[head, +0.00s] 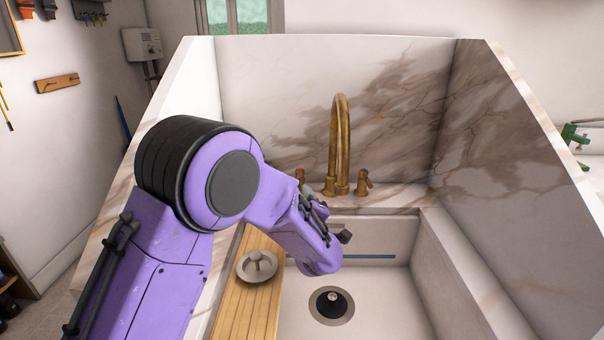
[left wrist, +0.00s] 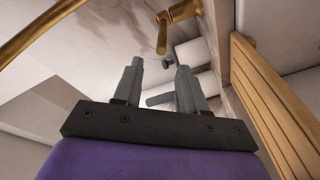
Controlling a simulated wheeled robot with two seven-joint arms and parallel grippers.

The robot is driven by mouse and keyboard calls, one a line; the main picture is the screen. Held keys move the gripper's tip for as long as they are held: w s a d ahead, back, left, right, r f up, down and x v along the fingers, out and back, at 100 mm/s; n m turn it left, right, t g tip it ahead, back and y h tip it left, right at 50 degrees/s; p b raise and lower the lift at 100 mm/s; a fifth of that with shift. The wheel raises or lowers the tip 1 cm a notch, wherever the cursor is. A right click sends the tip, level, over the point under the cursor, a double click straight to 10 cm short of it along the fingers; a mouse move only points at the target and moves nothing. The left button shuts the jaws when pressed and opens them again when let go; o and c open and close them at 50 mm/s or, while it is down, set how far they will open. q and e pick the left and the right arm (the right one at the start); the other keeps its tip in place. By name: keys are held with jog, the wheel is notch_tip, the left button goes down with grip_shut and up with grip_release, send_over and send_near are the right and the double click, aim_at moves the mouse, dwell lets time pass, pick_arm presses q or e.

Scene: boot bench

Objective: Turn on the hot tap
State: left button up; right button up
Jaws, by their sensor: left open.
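A brass tap with a tall curved spout (head: 340,140) stands on the marble ledge behind the sink. Its left handle (head: 300,175) has a red mark and is partly hidden by my left arm; the right handle (head: 363,181) has a blue mark. My left gripper (head: 309,190) is near the left handle, its fingers mostly hidden behind my wrist. In the left wrist view my left gripper (left wrist: 160,64) is open, with a brass handle (left wrist: 162,34) just beyond the fingertips, seemingly apart from them. The spout (left wrist: 50,30) crosses the upper left there. My right gripper is not in view.
The white sink basin (head: 385,295) has a dark drain (head: 331,305). A wooden slatted board (head: 237,310) lies along its left side with a pale round dish-like object (head: 257,265) on it. Marble walls (head: 335,70) enclose the back and sides.

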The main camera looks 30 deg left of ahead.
aim_at(298, 179)
pick_arm(q)
jog(key=x, duration=1.1)
jog(key=shift+d+f+p, duration=0.1)
jog(key=shift+f+p, duration=0.1)
jog(key=shift+p, duration=0.15)
grip_shut()
